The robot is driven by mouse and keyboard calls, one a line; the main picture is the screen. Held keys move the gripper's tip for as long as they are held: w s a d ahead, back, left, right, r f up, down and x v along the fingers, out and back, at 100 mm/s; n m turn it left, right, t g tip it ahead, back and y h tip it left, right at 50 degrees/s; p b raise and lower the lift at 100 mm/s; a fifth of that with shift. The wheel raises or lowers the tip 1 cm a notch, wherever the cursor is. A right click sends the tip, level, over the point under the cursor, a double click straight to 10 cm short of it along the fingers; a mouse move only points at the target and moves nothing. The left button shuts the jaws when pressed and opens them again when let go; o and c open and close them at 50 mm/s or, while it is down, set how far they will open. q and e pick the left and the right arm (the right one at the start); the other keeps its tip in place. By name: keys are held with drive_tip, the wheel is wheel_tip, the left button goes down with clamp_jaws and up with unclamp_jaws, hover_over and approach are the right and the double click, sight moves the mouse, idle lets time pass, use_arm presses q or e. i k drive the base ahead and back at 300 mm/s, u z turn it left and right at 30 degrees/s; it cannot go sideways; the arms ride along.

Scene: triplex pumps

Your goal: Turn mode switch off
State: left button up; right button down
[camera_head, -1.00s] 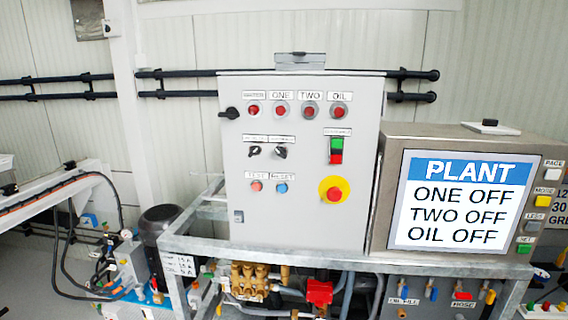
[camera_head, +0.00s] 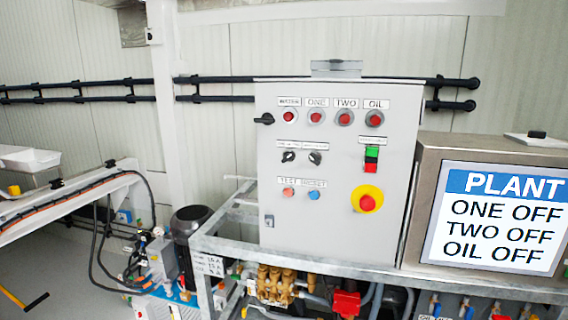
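A grey control cabinet (camera_head: 335,225) stands in the middle of the view. Two black rotary switches sit side by side on its front, a left one (camera_head: 288,157) and a right one (camera_head: 315,158). The labels above them are too small to read surely, so I cannot tell which is the mode switch. Another black handle (camera_head: 264,119) sits at the cabinet's upper left edge. Neither of my grippers shows in the view.
The cabinet also carries red lamps (camera_head: 316,117), a green and red switch (camera_head: 371,159) and a yellow-ringed red stop button (camera_head: 367,199). A display (camera_head: 498,220) reading ONE OFF, TWO OFF, OIL OFF stands at right. A metal frame (camera_head: 330,268) runs below.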

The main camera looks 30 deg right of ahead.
sight(314, 157)
drive_tip(key=u, duration=0.35)
drive_tip(key=k, duration=1.25)
drive_tip(key=z, duration=1.85)
drive_tip(key=i, duration=1)
